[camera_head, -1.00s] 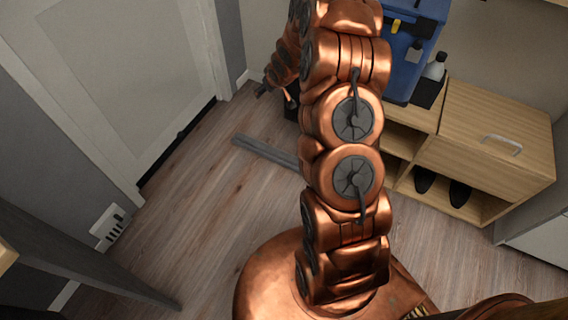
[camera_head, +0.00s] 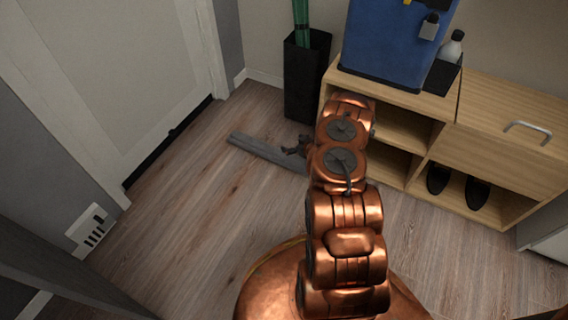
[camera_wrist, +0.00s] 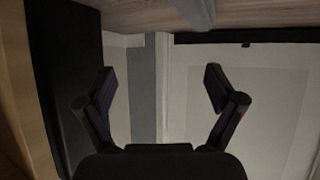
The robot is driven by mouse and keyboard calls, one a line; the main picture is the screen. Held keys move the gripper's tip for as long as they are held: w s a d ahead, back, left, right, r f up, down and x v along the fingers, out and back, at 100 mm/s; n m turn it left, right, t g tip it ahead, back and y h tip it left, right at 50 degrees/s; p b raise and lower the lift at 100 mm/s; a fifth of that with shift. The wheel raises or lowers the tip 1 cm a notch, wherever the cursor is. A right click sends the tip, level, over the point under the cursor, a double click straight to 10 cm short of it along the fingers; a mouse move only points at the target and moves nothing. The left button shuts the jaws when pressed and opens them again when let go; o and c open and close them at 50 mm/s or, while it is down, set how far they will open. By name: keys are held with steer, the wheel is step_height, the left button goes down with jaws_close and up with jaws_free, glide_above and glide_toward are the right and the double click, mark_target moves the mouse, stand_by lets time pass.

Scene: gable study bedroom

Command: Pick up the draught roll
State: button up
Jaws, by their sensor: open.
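The draught roll (camera_head: 255,146) is a long grey bar lying on the wood floor in the head view, in front of the door and left of my arm. In the wrist view a grey piece of it (camera_wrist: 199,12) shows at the top edge, on the floor. My gripper (camera_head: 297,147) is small and dark in the head view, by the roll's right end, which my arm partly hides. In the wrist view my gripper (camera_wrist: 160,88) is open with nothing between its fingers, and the roll lies beyond the fingertips. I cannot tell its exact height.
A black umbrella bin (camera_head: 304,82) with a green umbrella stands close behind my gripper; its dark side fills the left of the wrist view (camera_wrist: 66,85). A wooden shoe bench (camera_head: 492,150) stands right, bearing a blue bag (camera_head: 390,45). The floor at left is clear.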

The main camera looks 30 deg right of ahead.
steer(key=b, duration=0.2)
glide_toward(286, 155)
steer(key=shift+w+d+f+t+y, duration=0.15)
steer(key=shift+w+f, duration=0.2)
steer(key=shift+w, duration=0.2)
steer(key=shift+w+d+f+t+y, duration=0.15)
steer(key=shift+w+f, duration=0.2)
steer(key=shift+w, duration=0.2)
steer(key=shift+f, duration=0.15)
steer(key=shift+a+b+x, duration=0.2)
steer(key=shift+b+x, duration=2)
steer(key=shift+x, duration=1.6)
steer(key=shift+r, duration=0.2)
steer(key=c, duration=1.7)
steer(key=shift+r, duration=0.1)
